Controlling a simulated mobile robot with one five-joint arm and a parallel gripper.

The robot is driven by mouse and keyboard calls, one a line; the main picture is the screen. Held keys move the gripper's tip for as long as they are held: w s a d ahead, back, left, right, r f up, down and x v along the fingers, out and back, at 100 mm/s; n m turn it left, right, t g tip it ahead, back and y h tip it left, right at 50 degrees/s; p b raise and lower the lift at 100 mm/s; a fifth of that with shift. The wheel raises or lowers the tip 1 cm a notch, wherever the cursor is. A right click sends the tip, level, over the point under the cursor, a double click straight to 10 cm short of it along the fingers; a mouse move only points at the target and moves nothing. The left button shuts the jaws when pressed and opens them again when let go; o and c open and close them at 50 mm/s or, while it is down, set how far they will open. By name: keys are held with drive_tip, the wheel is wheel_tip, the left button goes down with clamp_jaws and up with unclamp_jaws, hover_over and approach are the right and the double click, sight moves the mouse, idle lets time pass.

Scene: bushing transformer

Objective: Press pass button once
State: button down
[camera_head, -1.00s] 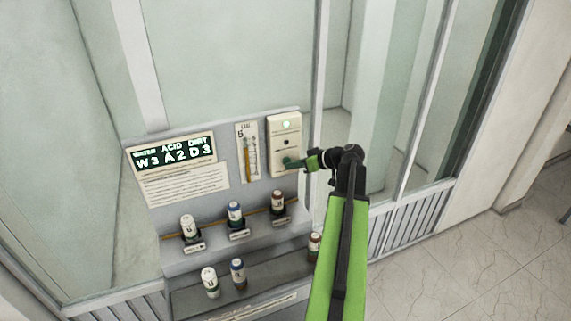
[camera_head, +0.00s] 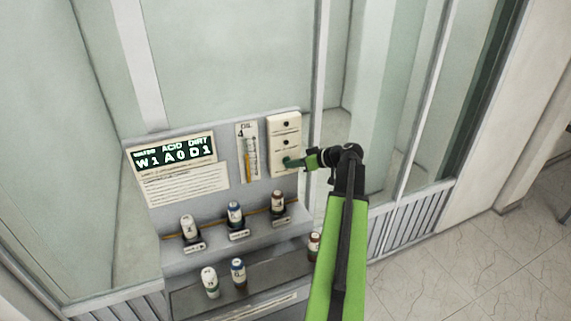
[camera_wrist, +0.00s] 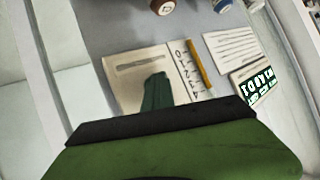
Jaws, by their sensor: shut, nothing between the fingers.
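The cream button panel (camera_head: 285,127) is on the upper right of the grey station. It has a dark spot near its top and another in the middle. My gripper (camera_head: 288,162) is shut, with its green tip at the panel's lower part, touching or very close. The tip hides whatever button is beneath it. In the wrist view the shut gripper (camera_wrist: 157,92) overlaps the panel (camera_wrist: 127,68). I cannot read the panel's labels.
An oil gauge (camera_head: 248,152) with a yellow bar stands left of the panel. A text sheet (camera_head: 185,186) is under the display. Glass walls surround the station; open floor lies at right.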

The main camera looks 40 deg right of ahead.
drive_tip(key=shift+s, duration=0.1)
drive_tip(key=shift+s+a, duration=0.1)
drive_tip(key=shift+s, duration=0.15)
drive_tip(key=s+a, duration=0.2)
drive_tip(key=s, duration=0.3)
drive_tip(key=shift+s+a, duration=0.15)
drive_tip(key=shift+s, duration=0.15)
idle(0.7)
